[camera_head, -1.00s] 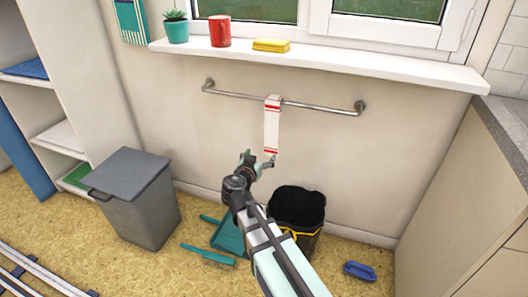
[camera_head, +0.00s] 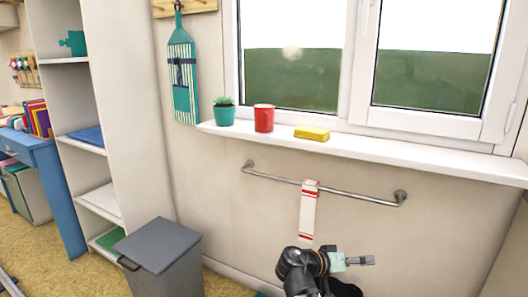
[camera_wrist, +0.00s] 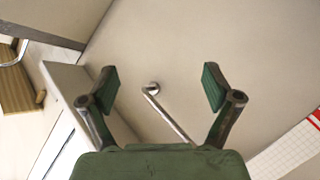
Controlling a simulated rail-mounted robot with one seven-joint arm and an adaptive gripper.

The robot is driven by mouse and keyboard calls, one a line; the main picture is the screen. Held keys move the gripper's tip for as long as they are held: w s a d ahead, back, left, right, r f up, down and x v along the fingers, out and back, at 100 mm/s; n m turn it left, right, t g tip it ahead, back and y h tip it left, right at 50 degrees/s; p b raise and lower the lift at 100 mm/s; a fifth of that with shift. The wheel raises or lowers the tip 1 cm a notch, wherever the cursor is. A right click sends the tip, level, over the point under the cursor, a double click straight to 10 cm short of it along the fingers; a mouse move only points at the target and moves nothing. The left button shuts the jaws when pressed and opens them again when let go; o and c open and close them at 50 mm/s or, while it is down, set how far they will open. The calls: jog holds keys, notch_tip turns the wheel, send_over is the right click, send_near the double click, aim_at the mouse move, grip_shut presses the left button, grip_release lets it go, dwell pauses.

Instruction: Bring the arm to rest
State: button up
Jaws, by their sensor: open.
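My gripper (camera_head: 358,261) is in the lower right of the head view, below and to the right of the hanging towel, pointing right. In the wrist view its two fingers (camera_wrist: 160,86) stand wide apart with nothing between the pads. The white towel with red stripes (camera_head: 308,212) hangs over the metal rail (camera_head: 345,192), apart from the gripper. In the wrist view part of the towel (camera_wrist: 290,152) shows at the lower right, and the rail's end (camera_wrist: 168,113) shows behind the gap between the fingers.
A windowsill (camera_head: 400,154) above the rail holds a potted plant (camera_head: 224,112), a red mug (camera_head: 264,118) and a yellow sponge or cloth (camera_head: 311,133). A grey lidded bin (camera_head: 160,262) stands at the lower left, beside white shelves (camera_head: 82,100). A black bin is mostly hidden by my arm.

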jog(key=s+d+r+m+g+y, duration=0.1)
jog(key=s+d+r+m+g, duration=0.4)
jog(key=s+d, duration=0.6)
jog(key=s+d+r+m+g+y, duration=0.25)
jog(key=s+d+r+g, duration=0.3)
jog(key=s+d, duration=0.55)
jog(key=w+a+f+n+t+p, duration=0.2)
jog(key=w+a+f+n+p, duration=0.35)
jog(key=f+p, duration=0.35)
jog(key=a+f+n+y+p, duration=0.45)
jog(key=a+f+p, duration=0.45)
jog(key=f, duration=0.3)
jog(key=s+a+f+n+g+y+p, duration=0.1)
jog(key=s+a+f+y+p, duration=0.2)
jog(key=s, duration=0.8)
jog(key=s+a+f+n+g+y+p, duration=0.2)
jog(key=s+a+f+p, duration=0.5)
jog(key=s+a+p, duration=0.5)
jog(key=shift+a+f+y, duration=0.15)
jog(key=shift+a+y, duration=0.45)
jog(key=shift+a, duration=0.6)
jog(key=shift+c, duration=0.3)
